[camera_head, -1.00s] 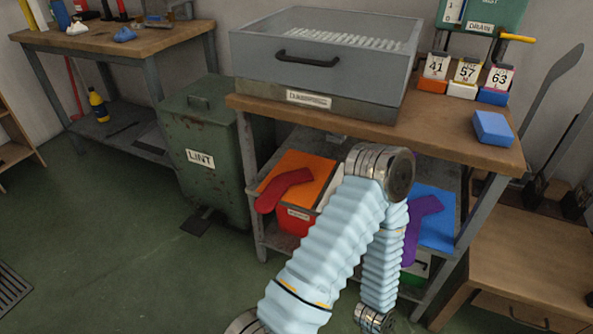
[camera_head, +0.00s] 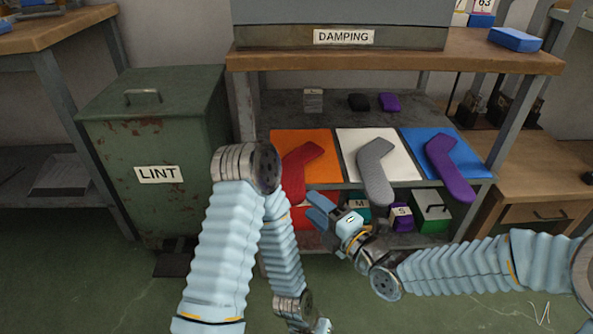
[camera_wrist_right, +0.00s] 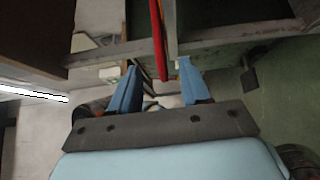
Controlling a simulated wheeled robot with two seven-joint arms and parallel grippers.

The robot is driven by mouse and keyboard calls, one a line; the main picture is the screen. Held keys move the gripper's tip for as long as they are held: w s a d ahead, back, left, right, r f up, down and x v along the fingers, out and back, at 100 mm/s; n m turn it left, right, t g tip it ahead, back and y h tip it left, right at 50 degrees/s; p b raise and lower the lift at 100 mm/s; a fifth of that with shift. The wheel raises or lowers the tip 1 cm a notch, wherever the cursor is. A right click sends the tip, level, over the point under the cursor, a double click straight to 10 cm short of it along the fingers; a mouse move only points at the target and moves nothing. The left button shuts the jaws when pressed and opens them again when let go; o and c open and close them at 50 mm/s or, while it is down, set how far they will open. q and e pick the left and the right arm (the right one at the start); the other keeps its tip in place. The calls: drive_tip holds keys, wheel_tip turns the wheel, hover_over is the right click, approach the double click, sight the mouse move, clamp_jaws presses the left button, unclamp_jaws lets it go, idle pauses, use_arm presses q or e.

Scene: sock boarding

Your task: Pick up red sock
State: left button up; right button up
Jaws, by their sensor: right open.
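The red sock (camera_head: 303,168) lies on the orange mat (camera_head: 284,143) on the middle shelf, its lower end hanging over the front edge. My right gripper (camera_head: 316,209) is in front of the shelf, just below and right of that end. In the right wrist view the gripper (camera_wrist_right: 158,78) is open, and the thin red edge of the sock (camera_wrist_right: 157,38) shows edge-on between or just beyond the fingertips. I cannot tell whether they touch. My left arm is folded at the left; its fingers are not seen.
A grey sock (camera_head: 375,170) lies on a white mat and a purple sock (camera_head: 449,168) on a blue mat. Several small boxes stand below and behind. The table top (camera_head: 480,58) overhangs the shelf. A green LINT bin (camera_head: 157,190) stands left.

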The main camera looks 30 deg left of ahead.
sight(297, 189)
drive_tip(key=x, duration=0.7)
drive_tip(key=shift+w, duration=0.1)
drive_tip(key=shift+c, duration=0.4)
drive_tip(key=c, duration=0.7)
